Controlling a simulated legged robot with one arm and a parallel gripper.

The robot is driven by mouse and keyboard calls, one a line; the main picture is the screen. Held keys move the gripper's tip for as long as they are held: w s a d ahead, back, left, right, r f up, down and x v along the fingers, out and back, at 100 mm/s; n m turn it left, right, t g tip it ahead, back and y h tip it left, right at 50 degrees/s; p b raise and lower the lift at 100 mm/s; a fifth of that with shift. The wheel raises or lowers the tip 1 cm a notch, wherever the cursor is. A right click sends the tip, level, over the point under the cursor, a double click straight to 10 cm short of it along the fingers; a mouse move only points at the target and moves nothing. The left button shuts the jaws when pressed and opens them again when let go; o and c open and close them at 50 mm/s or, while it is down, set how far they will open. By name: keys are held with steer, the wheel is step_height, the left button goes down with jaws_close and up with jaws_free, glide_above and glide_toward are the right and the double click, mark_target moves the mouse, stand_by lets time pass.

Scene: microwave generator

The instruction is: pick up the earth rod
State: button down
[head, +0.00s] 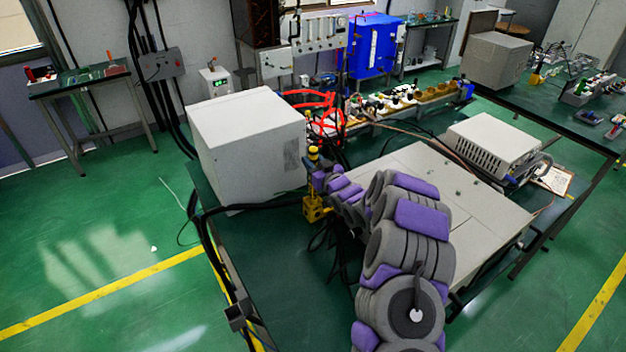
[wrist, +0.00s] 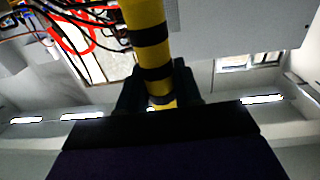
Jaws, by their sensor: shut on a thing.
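The earth rod (wrist: 148,38) is a yellow rod with black bands, seen close up in the wrist view. It runs from the top edge down between the dark fingers of my gripper (wrist: 160,92), which is shut on it. In the head view, my gripper (head: 318,174) is at the end of my grey and purple arm, just right of the white box. A small yellow and black part of the rod (head: 313,153) shows above the gripper there. The fingers hide part of the rod, and its full length cannot be made out.
A large white box (head: 247,143) stands left of my gripper. A yellow block (head: 315,208) is just below it. Red cables (head: 318,112) and black cables hang close behind. Green floor (head: 90,230) is clear at left.

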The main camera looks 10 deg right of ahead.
mark_target(313, 148)
steer(key=shift+r, duration=0.1)
step_height(313, 148, up, 10)
steer(key=p, duration=0.2)
steer(key=shift+p, duration=0.3)
steer(key=shift+r+p, duration=1.1)
steer(key=shift+r, duration=0.75)
